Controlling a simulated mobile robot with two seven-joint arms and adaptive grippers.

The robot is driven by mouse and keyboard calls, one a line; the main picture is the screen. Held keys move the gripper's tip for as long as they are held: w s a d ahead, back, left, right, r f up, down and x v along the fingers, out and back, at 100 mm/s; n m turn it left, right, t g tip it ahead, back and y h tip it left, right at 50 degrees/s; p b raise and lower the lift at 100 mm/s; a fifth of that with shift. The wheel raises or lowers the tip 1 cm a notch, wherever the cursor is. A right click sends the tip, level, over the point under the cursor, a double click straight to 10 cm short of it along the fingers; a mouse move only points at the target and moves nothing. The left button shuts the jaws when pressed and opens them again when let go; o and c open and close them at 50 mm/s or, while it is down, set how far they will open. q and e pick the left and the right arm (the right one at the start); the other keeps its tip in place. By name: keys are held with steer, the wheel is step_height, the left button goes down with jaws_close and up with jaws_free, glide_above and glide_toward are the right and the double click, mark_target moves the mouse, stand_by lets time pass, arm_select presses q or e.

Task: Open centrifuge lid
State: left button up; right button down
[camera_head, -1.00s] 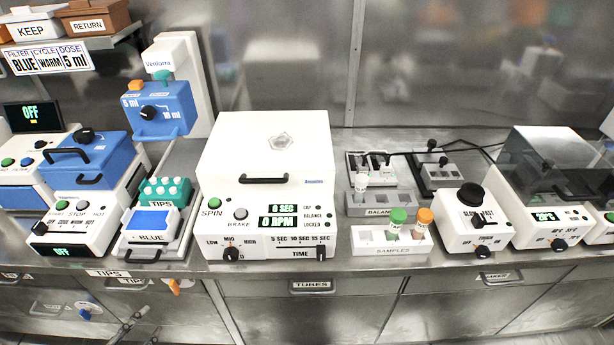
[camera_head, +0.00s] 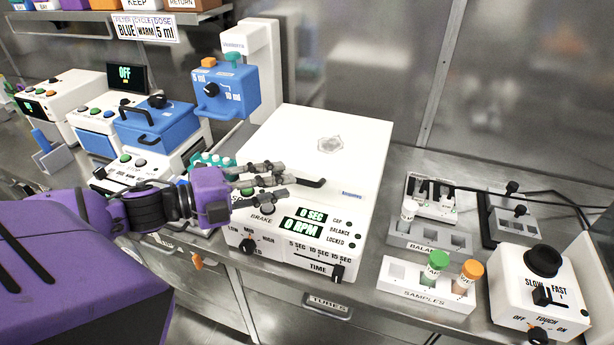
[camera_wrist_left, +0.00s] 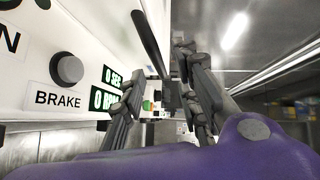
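The white centrifuge (camera_head: 360,150) stands on the steel bench with its flat lid (camera_head: 300,130) shut. Its display (camera_head: 303,216) reads 0 SEC and 0 RPM. The black lid handle (camera_head: 313,183) is on the front edge, its left part hidden behind my fingers. My left gripper (camera_head: 280,180) reaches in from the left along the front face, fingers pointing right towards the handle. In the left wrist view its fingers (camera_wrist_left: 160,95) are apart, and the dark handle bar (camera_wrist_left: 148,40) shows between them; I cannot tell if they touch. My right gripper is out of view.
A blue-headed dispenser (camera_head: 225,90) and teal tip rack (camera_head: 212,160) stand close left of the centrifuge, near my arm. To the right are a samples rack (camera_head: 400,280) with capped tubes, a balance rack (camera_head: 430,242) and a mixer (camera_head: 510,285).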

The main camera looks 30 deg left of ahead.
arm_select(q)
steer(key=shift+x, duration=2.5)
jaws_close()
